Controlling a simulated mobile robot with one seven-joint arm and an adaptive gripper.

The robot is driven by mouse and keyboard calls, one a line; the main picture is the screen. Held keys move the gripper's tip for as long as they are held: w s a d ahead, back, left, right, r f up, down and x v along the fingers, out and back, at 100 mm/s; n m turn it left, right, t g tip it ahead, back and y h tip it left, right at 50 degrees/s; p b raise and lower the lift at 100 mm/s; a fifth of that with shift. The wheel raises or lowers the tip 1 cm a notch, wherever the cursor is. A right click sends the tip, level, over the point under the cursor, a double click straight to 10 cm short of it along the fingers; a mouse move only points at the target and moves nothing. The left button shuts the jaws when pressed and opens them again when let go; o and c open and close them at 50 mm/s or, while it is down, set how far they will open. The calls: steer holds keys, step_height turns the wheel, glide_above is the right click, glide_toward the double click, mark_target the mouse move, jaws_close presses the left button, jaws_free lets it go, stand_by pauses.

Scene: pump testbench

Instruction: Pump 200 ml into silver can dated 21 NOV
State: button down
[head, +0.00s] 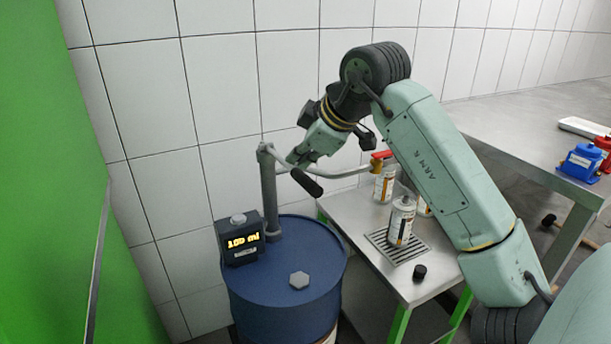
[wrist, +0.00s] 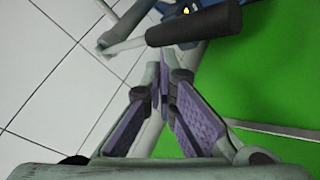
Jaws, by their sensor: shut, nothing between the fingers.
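A blue drum (head: 283,290) carries a grey pump column (head: 269,190) and a dark display box (head: 240,240) whose yellow digits look like 100 ml or similar. The pump handle has a black grip (head: 306,182), also in the wrist view (wrist: 194,27). A spout (head: 345,172) with a red end piece (head: 381,155) reaches right over the small table. A silver can (head: 401,222) stands upright on the grate (head: 397,246); I cannot read its date. More cans (head: 384,183) stand behind it. My gripper (head: 295,160) is shut and empty, close to the handle; its fingers meet in the wrist view (wrist: 165,75).
A small black cap (head: 420,272) lies on the small table (head: 420,292) in front of the grate. A long steel bench (head: 520,125) at right bears a blue object (head: 580,162), a red one and a white tray. A green panel (head: 40,200) stands at left, beside a tiled wall.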

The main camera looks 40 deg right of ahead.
steer(key=shift+f, duration=0.1)
steer(key=shift+f+b, duration=0.35)
steer(key=shift+b, duration=0.2)
